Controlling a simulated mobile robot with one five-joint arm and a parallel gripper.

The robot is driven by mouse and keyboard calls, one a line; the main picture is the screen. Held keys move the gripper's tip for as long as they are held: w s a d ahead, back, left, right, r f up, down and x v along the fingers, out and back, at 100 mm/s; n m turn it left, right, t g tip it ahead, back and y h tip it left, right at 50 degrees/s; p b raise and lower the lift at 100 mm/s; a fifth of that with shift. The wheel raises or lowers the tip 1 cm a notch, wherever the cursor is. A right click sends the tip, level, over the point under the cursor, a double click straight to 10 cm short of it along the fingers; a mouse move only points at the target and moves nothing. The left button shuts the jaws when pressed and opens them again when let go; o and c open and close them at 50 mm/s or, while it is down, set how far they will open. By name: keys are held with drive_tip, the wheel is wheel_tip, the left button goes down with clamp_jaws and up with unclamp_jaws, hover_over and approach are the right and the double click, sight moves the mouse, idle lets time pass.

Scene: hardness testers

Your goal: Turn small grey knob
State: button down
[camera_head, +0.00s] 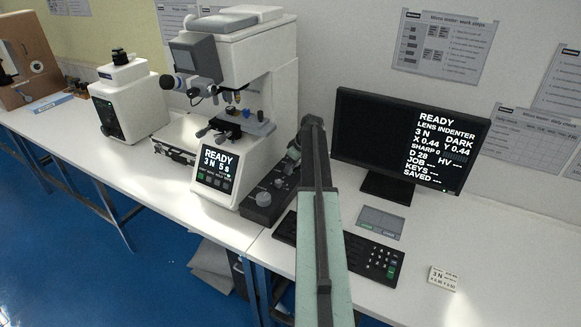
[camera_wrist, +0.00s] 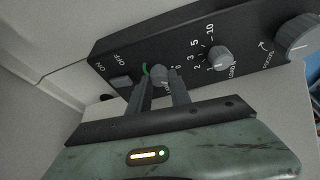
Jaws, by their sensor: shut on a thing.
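In the wrist view, a small grey knob (camera_wrist: 159,76) sits on a black control panel (camera_wrist: 130,52), with a green arc mark at its left. My gripper (camera_wrist: 160,84) is shut on this knob, one finger on each side of it. Part of the knob and the marks below it are hidden by the fingers. In the head view, my gripper (camera_head: 293,156) is at the far end of the black control box (camera_head: 262,216), and the small knob cannot be made out there.
A LOAD knob (camera_wrist: 219,58) is just right of my fingers, and a larger FOCUS knob (camera_wrist: 297,37) is further right. An ON/OFF switch (camera_wrist: 121,82) is on the left. The hardness tester (camera_head: 232,60) stands left of the box; a monitor (camera_head: 370,130) stands right.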

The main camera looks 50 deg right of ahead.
drive_tip(key=m+h, duration=0.1)
drive_tip(key=m, duration=0.1)
drive_tip(key=m+h, duration=0.1)
drive_tip(key=m, duration=0.4)
drive_tip(key=shift+w+a+g+h, duration=0.1)
drive_tip(key=shift+a+g+h, duration=0.2)
drive_tip(key=shift+h, duration=0.1)
drive_tip(key=m+h, duration=0.1)
drive_tip(key=m, duration=0.2)
drive_tip(key=m+g+h, duration=0.1)
drive_tip(key=m, duration=0.2)
drive_tip(key=shift+w+m+g, duration=0.1)
drive_tip(key=shift+m+g, duration=0.2)
drive_tip(key=c, duration=1.2)
unclamp_jaws()
drive_tip(key=p+v, duration=0.5)
drive_tip(key=shift+r, duration=0.35)
drive_tip(key=s+a, duration=0.2)
drive_tip(key=a, duration=0.1)
drive_tip(key=s+a, duration=0.2)
drive_tip(key=a, duration=0.2)
drive_tip(key=s+a, duration=0.2)
drive_tip(key=a, duration=0.1)
drive_tip(key=shift+a+f, duration=0.15)
drive_tip(key=shift+f, duration=0.2)
